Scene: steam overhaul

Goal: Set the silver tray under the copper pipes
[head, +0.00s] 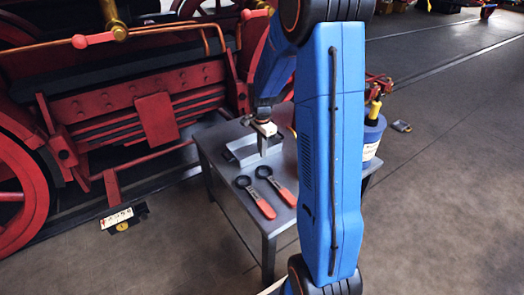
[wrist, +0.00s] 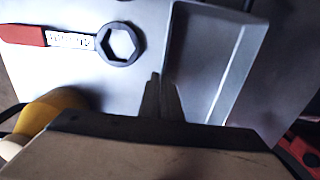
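The silver tray (head: 241,156) is a shallow grey metal box on the small dark table. My gripper (head: 263,152) points down at its near right side. In the wrist view the tray (wrist: 212,65) lies right of my fingers (wrist: 160,85), which are close together with the tray's left wall between them. They look shut on that wall, though the contact is partly hidden. The tray appears level on the table.
Two wrenches with orange handles (head: 262,206) (head: 283,194) lie on the table (head: 219,170) in front of the tray. A blue canister (head: 371,140) stands at the table's right. Open floor (head: 160,250) is in front.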

